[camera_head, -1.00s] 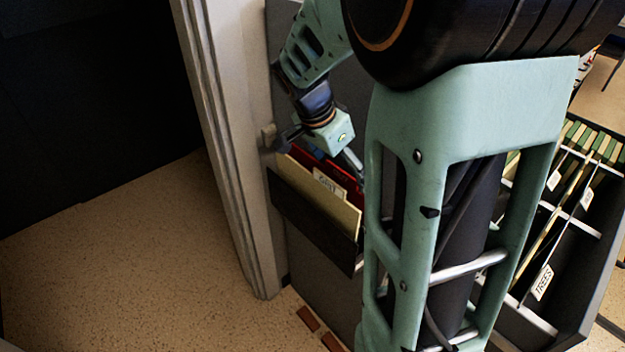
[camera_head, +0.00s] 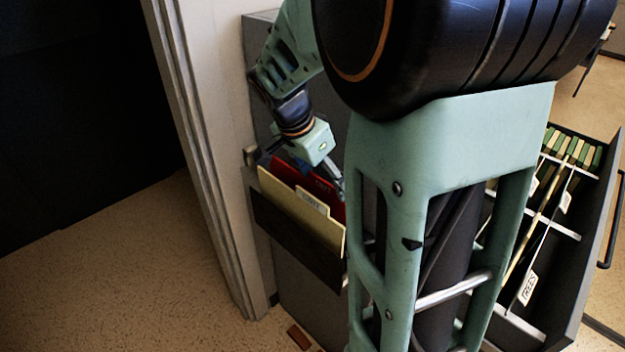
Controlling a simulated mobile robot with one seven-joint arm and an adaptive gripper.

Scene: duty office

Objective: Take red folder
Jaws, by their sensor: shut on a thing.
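The red folder (camera_head: 300,178) stands upright behind a cream folder (camera_head: 300,208) with a white label, in a dark holder (camera_head: 293,243) on the side of a grey cabinet. Its upper part shows above the cream folder, and its lower part is hidden. My gripper (camera_head: 317,165) is at the red folder's top edge and is shut on it. One finger shows at the right end of that edge; the other side is hard to make out.
A door frame (camera_head: 205,150) stands close to the left of the holder, with a dark opening beyond. At right, an open drawer (camera_head: 575,250) holds several hanging files. Brown pieces (camera_head: 299,337) lie on the speckled floor below.

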